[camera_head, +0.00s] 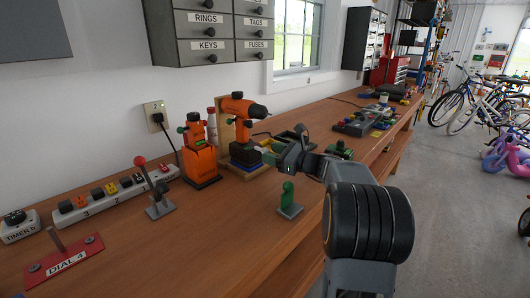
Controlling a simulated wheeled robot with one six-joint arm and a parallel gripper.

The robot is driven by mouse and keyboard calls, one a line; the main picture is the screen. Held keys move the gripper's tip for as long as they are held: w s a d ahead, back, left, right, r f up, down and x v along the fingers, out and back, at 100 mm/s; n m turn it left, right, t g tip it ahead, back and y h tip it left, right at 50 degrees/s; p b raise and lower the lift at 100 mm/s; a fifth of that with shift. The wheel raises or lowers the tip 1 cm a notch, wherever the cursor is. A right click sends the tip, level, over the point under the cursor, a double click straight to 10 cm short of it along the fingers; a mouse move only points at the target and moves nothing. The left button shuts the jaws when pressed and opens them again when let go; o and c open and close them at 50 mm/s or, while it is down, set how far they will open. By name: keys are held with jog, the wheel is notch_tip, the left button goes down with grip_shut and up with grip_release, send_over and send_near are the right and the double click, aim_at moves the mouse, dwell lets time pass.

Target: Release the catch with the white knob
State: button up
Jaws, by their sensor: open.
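I cannot make out a catch with a white knob for certain. A small pale-topped item (383,98) stands far back on the bench, too small to identify. Nearer, an upright lever with a red knob (140,161) rises from a grey base, and a green-knobbed fitting (287,190) stands on a grey plate. My gripper (270,152) is open. It reaches left over the bench, close to the orange drill's dark base in the picture; whether it touches anything is unclear. My arm hides part of the bench behind it.
A power strip (105,201), a timer box (20,226) and a red DIAL 4 plate (65,262) lie at left. An orange drill (240,110) and an orange tool (198,150) stand near the wall. Labelled drawers (208,32) hang above. The front middle bench is clear.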

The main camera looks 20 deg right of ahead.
aim_at(261, 150)
jog(key=shift+x, duration=1.55)
grip_shut()
